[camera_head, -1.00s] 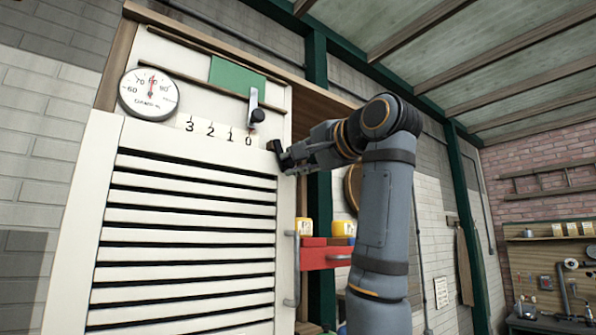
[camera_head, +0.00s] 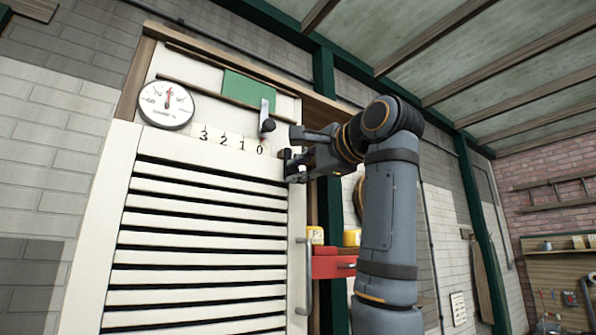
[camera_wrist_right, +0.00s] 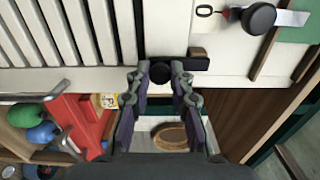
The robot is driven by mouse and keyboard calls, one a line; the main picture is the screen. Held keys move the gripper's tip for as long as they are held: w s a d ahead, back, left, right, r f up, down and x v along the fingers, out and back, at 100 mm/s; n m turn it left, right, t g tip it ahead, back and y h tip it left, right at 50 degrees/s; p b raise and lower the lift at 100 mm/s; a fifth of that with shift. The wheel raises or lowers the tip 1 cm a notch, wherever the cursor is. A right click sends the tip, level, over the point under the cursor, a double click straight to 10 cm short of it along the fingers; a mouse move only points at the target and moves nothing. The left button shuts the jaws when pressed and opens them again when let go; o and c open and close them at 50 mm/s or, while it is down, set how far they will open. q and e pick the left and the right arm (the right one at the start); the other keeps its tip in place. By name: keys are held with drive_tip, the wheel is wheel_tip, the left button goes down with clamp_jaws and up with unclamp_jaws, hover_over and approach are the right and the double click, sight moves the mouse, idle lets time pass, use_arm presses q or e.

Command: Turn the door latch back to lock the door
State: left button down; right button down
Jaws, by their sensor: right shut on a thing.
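The white louvred door (camera_head: 210,187) fills the left of the head view. Its black latch is a short bar (camera_wrist_right: 185,63) with a round knob (camera_wrist_right: 160,72) in the right wrist view, at the door's upper edge beside a small wooden block (camera_wrist_right: 198,52). My right gripper (camera_wrist_right: 158,82) has its two fingers on either side of the knob and is shut on it. In the head view my right gripper (camera_head: 297,166) is at the door's upper right corner and partly hides the latch. My left gripper is not in view.
A lever with a black knob (camera_head: 268,125) hangs just above my right gripper, by the numbers 3 to 0. A round dial (camera_head: 167,104) is at upper left. A grey door handle (camera_head: 304,275) and a red box (camera_head: 334,264) with yellow-topped containers are below.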

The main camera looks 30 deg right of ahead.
drive_tip(key=shift+f, duration=0.15)
drive_tip(key=c, duration=1.5)
unclamp_jaws()
drive_tip(key=o, duration=0.3)
drive_tip(key=shift+s+d, duration=0.1)
drive_tip(key=shift+s, duration=0.1)
drive_tip(key=s, duration=0.7)
drive_tip(key=shift+s+d, duration=0.25)
drive_tip(key=shift+d, duration=0.05)
drive_tip(key=shift+w, duration=0.1)
